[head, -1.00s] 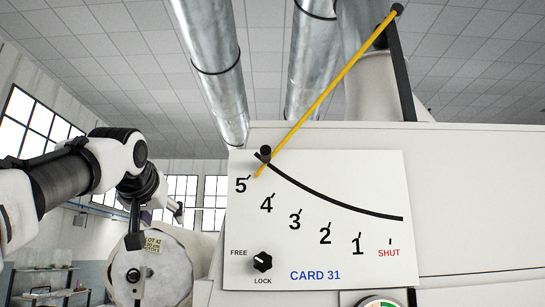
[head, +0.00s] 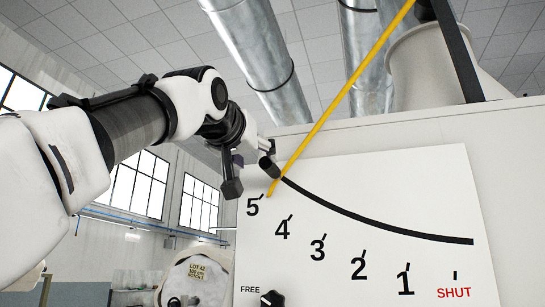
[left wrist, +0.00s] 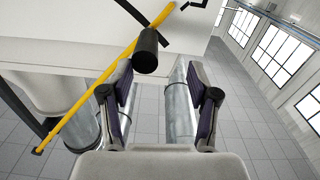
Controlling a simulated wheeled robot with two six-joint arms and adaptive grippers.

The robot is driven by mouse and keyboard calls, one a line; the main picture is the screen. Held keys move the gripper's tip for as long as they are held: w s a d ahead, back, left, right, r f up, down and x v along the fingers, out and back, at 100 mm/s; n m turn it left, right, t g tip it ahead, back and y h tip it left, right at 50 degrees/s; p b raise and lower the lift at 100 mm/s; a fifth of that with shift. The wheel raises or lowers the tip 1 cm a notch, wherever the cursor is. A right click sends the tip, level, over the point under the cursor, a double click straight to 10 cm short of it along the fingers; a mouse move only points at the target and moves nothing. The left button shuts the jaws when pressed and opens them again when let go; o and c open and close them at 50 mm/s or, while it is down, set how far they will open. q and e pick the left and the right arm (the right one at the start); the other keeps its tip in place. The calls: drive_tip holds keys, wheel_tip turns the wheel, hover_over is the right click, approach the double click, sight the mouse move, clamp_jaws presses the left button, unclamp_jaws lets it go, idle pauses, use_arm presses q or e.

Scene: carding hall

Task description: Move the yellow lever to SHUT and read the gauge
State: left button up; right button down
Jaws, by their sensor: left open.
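The yellow lever (head: 345,90) slants down from the top right. Its lower tip lies at the 5 mark on the white scale plate (head: 400,190). A black knob (head: 267,168) stands out near that tip. SHUT is printed in red at the plate's lower right. My left gripper (head: 248,164) is just left of the knob, seen edge-on. In the left wrist view my left gripper (left wrist: 161,72) is open, and the knob (left wrist: 145,50) shows between the fingertips, nearer the left finger; contact cannot be told. The lever (left wrist: 95,88) passes behind it. No gauge dial shows. My right gripper is out of view.
A black FREE/LOCK selector (head: 271,298) is cut off at the bottom edge. A pale drum (head: 195,278) with a lot label stands lower left of the plate. Metal ducts (head: 255,60) run overhead. The space left of the plate is open.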

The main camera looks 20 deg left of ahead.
sight(274, 177)
use_arm(q)
drive_tip(key=w, duration=0.1)
drive_tip(key=w+d+p, duration=0.1)
drive_tip(key=w+p, duration=0.1)
drive_tip(key=shift+w+d+r, duration=0.15)
drive_tip(key=shift+w+d, duration=0.1)
drive_tip(key=shift+w, duration=0.1)
drive_tip(key=w, duration=0.1)
drive_tip(key=w+d+f, duration=0.1)
drive_tip(key=shift+w+f, duration=0.1)
drive_tip(key=shift+w, duration=0.25)
drive_tip(key=shift+a, duration=0.15)
drive_tip(key=shift+s+a+r, duration=0.2)
drive_tip(key=shift+s+a, duration=0.35)
drive_tip(key=shift+s, duration=0.25)
drive_tip(key=c, duration=0.6)
drive_tip(key=shift+s, duration=0.15)
drive_tip(key=c, duration=0.5)
drive_tip(key=shift+d, duration=0.1)
clamp_jaws()
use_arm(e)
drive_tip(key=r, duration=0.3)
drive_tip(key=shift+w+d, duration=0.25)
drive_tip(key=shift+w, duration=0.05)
